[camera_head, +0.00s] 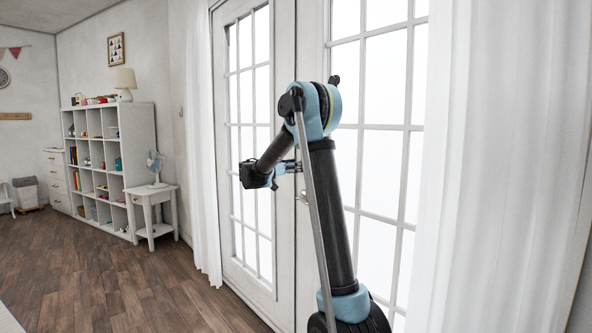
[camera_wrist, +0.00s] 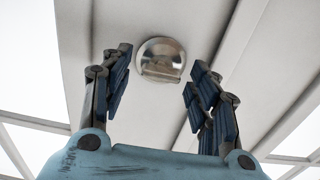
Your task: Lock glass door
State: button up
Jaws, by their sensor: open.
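The white double glass door (camera_head: 283,60) stands in front of me in the head view, and both leaves look shut. In the wrist view a round silver lock knob (camera_wrist: 161,60) with a raised thumb-turn sits on the white door frame (camera_wrist: 90,30). My gripper (camera_wrist: 158,75) is open, with one finger on each side of the knob and a gap to it on both sides. I cannot tell how far the fingertips are from the door. In the head view my gripper (camera_head: 288,167) is partly hidden by my arm near the door's middle. A metal handle (camera_head: 303,198) shows just below it.
White curtains hang at the left (camera_head: 203,150) and right (camera_head: 500,170) of the door. A small white table (camera_head: 150,195) with a fan (camera_head: 155,165) and a cubby shelf (camera_head: 105,160) stand further left. The wooden floor (camera_head: 150,285) between is clear.

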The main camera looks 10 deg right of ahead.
jog(key=shift+c, duration=0.5)
jog(key=c, duration=1)
jog(key=shift+o, duration=0.2)
jog(key=shift+d, duration=0.1)
jog(key=shift+n, duration=0.3)
jog(key=n, duration=1.6)
jog(key=shift+w+a+f+n, duration=0.15)
jog(key=shift+a+f+n, duration=0.05)
jog(key=shift+a+n, duration=0.1)
jog(key=shift+n, duration=0.3)
